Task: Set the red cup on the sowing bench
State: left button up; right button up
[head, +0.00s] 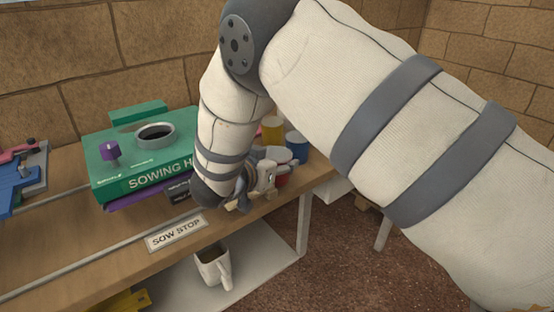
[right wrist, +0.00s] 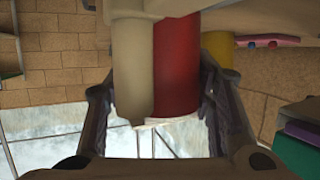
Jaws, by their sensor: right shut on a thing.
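The red cup (head: 284,178) is at the right end of the wooden bench (head: 95,240), mostly hidden behind my right gripper (head: 262,184). In the right wrist view the red cup (right wrist: 177,65) shows as a red cylinder between the two fingers of my right gripper (right wrist: 165,110), which is shut on it. A pale cylindrical piece (right wrist: 131,70) lies right against its left side; I cannot tell whether it is part of the cup. Whether the cup's base touches the bench is hidden. My left gripper is not in view.
A yellow cup (head: 272,129) and a blue cup (head: 297,146) stand behind the gripper. A green box marked "SOWING" (head: 140,160) with a purple knob stands left of it. A "SOW STOP" sign (head: 177,235) is at the front. A white mug (head: 213,266) sits below on a shelf.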

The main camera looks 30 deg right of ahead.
jog(key=o, duration=1.2)
jog(key=shift+f, duration=0.1)
jog(key=shift+o, duration=0.2)
jog(key=shift+r, duration=0.45)
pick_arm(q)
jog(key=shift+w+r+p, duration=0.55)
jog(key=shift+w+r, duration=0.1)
pick_arm(e)
jog(key=v, duration=1.2)
jog(key=shift+f, duration=0.15)
